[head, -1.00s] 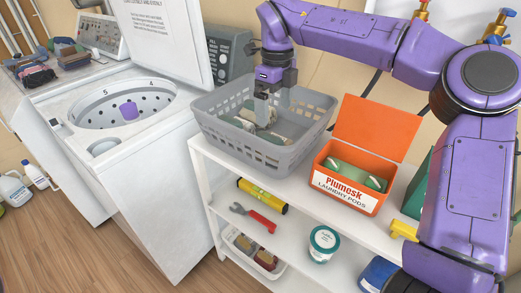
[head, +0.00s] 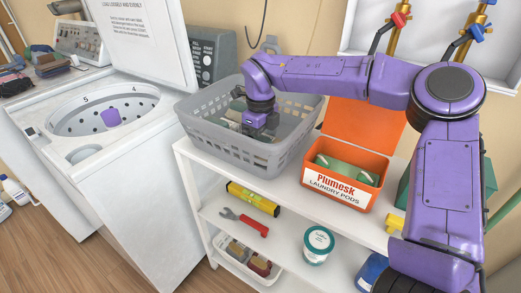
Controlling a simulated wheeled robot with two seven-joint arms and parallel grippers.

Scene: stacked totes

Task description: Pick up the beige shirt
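The grey laundry basket (head: 232,148) stands on the white shelf's top, left of the orange box. My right arm comes in from the right and its gripper (head: 262,128) points down inside the basket. Rolled, pale beige-green cloth (head: 234,114) shows in the basket, just left of the gripper and partly hidden by it. I cannot tell which piece is the beige shirt. The fingertips are hidden low in the basket, so I cannot see whether they are apart or closed on cloth. My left gripper is out of view.
An orange laundry pods box (head: 340,187) with its lid up stands right of the basket. A white washing machine (head: 135,175) with its lid open is at left. Lower shelves hold a yellow tube (head: 252,198), a red-handled wrench (head: 244,221) and a white tub (head: 318,245).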

